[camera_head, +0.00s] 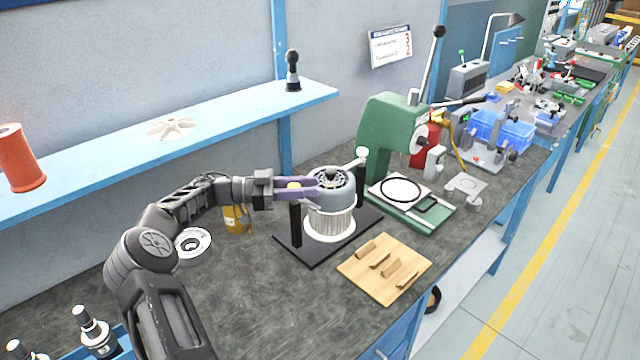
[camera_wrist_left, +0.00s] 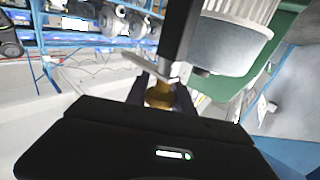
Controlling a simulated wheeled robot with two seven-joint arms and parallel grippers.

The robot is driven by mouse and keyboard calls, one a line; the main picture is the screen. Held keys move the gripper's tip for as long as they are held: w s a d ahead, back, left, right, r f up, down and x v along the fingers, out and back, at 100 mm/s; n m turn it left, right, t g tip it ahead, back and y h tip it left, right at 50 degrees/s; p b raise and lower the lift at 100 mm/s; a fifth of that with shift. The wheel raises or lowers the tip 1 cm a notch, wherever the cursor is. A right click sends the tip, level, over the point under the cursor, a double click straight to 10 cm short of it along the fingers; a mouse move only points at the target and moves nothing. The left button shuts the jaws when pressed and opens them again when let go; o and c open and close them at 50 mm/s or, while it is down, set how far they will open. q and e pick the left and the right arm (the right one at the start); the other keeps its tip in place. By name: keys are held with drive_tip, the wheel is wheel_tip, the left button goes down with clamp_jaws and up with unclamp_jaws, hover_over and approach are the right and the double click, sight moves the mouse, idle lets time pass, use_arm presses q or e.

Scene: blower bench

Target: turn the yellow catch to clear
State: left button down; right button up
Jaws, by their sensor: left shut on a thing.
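The yellow catch (camera_head: 293,186) sits on top of the left black post beside the blower. In the left wrist view the yellow catch (camera_wrist_left: 160,96) is between my fingertips, partly hidden by them. My left gripper (camera_head: 298,190), with purple fingers, reaches in from the left and is shut on the catch. The grey blower (camera_head: 334,190) with a white ribbed lower part stands upright on a black base plate (camera_head: 290,246). My right gripper is not in view.
A wooden board (camera_head: 354,268) with several small brown pieces lies in front of the blower. A green press (camera_head: 388,140) stands behind right. A yellow can (camera_head: 235,220) and a white ring-shaped part (camera_head: 193,243) are near my left arm.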

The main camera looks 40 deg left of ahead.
use_arm(q)
drive_tip(key=shift+r, duration=0.1)
drive_tip(key=c, duration=1.1)
unclamp_jaws()
drive_tip(key=shift+d, duration=0.1)
